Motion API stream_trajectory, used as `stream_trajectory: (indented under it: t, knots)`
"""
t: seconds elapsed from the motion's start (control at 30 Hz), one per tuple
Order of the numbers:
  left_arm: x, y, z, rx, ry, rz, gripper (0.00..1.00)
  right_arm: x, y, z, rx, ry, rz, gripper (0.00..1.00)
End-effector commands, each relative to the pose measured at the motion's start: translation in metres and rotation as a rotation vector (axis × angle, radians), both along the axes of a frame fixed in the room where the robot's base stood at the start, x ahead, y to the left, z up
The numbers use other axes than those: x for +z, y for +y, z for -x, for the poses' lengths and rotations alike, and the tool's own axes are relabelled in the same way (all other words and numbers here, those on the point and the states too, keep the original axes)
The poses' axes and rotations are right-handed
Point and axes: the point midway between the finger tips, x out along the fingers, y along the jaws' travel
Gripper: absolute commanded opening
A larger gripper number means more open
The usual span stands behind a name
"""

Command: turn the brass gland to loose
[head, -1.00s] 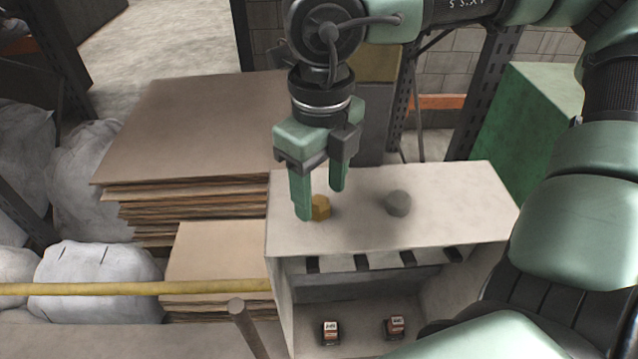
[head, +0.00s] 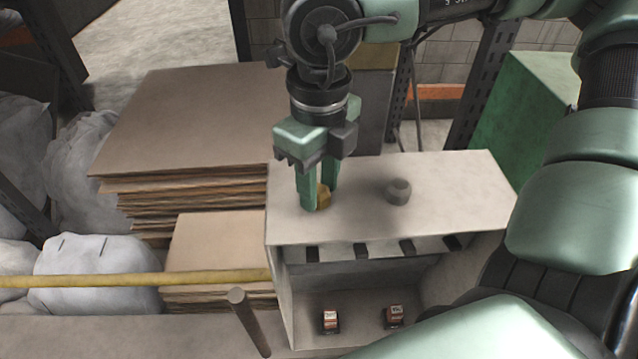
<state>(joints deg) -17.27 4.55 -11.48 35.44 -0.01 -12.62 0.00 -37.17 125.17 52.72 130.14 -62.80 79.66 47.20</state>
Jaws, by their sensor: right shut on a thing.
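The brass gland (head: 324,198) is a small yellow-brown hexagonal piece on the top of the pale grey cabinet (head: 440,205), near its left side. My right gripper (head: 318,198) reaches down from above, with its green fingers shut on the brass gland. The fingers hide part of the gland, so its turned position is hard to tell. A grey gland (head: 398,191) stands to the right of it on the same top, apart from the gripper. My left gripper is not in view.
Below the top is an open bay with two small red-and-white parts (head: 330,320) and (head: 395,316). A yellow rail (head: 130,281) runs across at left. Stacked cardboard (head: 190,120) stands left of the cabinet. A green box (head: 520,110) stands behind at right.

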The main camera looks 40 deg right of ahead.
Motion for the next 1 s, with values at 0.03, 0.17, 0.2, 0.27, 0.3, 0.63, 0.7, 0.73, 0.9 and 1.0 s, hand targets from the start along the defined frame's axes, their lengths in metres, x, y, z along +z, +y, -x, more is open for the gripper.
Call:
stream_trajectory:
  t: [0.03, 0.17, 0.2, 0.27, 0.3, 0.63, 0.7, 0.73, 0.9, 1.0]
  knots:
    - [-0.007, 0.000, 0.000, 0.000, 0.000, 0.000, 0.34, -0.002, 0.000, -0.001, 0.019, -0.005, 0.002, 0.00]
    - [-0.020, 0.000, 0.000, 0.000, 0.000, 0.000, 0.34, -0.004, 0.000, -0.001, 0.095, -0.008, 0.002, 0.00]
    - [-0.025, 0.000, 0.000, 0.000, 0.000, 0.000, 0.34, -0.004, 0.000, -0.001, 0.125, -0.009, 0.002, 0.00]
    - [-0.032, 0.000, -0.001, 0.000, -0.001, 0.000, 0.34, -0.004, 0.000, -0.002, 0.173, -0.009, 0.003, 0.00]
    - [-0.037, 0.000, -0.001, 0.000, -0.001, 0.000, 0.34, -0.005, 0.000, -0.002, 0.207, -0.009, 0.003, 0.00]
    - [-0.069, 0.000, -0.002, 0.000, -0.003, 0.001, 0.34, -0.003, 0.001, -0.002, 0.520, -0.009, 0.001, 0.00]
    - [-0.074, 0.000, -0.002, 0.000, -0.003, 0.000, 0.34, -0.003, 0.000, -0.002, 0.585, -0.008, 0.002, 0.00]
    - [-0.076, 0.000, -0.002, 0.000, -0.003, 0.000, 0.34, -0.003, 0.000, -0.001, 0.614, -0.007, 0.002, 0.00]
    - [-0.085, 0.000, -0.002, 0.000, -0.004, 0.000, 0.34, -0.002, 0.001, -0.001, 0.776, -0.007, 0.002, 0.00]
    - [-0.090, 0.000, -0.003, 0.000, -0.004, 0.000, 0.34, -0.001, 0.001, -0.001, 0.872, -0.006, 0.001, 0.00]
